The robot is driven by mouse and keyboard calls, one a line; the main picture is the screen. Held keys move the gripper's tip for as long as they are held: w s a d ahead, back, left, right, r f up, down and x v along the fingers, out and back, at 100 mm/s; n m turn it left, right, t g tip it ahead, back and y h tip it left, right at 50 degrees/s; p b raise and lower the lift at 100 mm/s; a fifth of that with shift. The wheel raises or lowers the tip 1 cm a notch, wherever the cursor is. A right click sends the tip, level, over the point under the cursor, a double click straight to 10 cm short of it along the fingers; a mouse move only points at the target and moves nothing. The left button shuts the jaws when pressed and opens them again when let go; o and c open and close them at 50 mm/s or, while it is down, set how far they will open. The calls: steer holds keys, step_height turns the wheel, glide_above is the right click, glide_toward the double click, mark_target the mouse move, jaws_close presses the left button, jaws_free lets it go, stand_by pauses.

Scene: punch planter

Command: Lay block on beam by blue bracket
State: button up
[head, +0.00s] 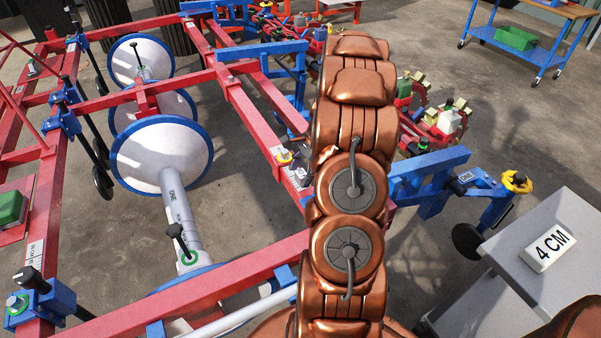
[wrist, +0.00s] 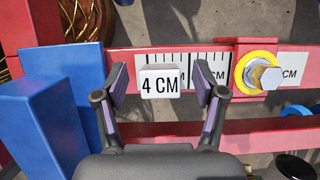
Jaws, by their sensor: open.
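In the wrist view, a white block (wrist: 160,81) marked "4 CM" sits at the red beam (wrist: 125,62), in front of its ruler label. It appears to rest on the beam. A blue bracket (wrist: 65,75) stands to the left of the block, with a gap between them. My gripper (wrist: 161,82) is open, with one finger on each side of the block and a visible gap at each side.
A yellow ring with a bolt (wrist: 257,74) is on the beam to the right. Another white "4 CM" block (head: 548,247) lies on a grey stand (head: 560,210) at the right. Red frame beams and white discs (head: 160,155) fill the left side.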

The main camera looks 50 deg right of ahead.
steer(key=v, duration=1.2)
steer(key=s+a+r+n+g, duration=0.1)
steer(key=a+r+n, duration=0.15)
steer(key=a, duration=0.55)
steer(key=s+a+r+n+g+h, duration=0.15)
steer(key=a+n, duration=0.25)
steer(key=a, duration=0.4)
steer(key=s+a+r+n+y, duration=0.15)
steer(key=a+n, duration=0.25)
steer(key=a, duration=0.4)
steer(key=s+a+n+g+h, duration=0.1)
steer(key=s+a+n+h, duration=0.1)
steer(key=s+a+n, duration=0.55)
steer(key=s+a+n+g+h, duration=0.15)
steer(key=s+a+n, duration=0.3)
steer(key=s, duration=0.65)
step_height(320, 180, up, 18)
steer(key=t+p, duration=0.1)
steer(key=p, duration=1.6)
steer(key=shift+a+r+m+t+h, duration=0.2)
steer(key=shift+a+m+t+h, duration=0.15)
steer(key=shift+a+t, duration=0.05)
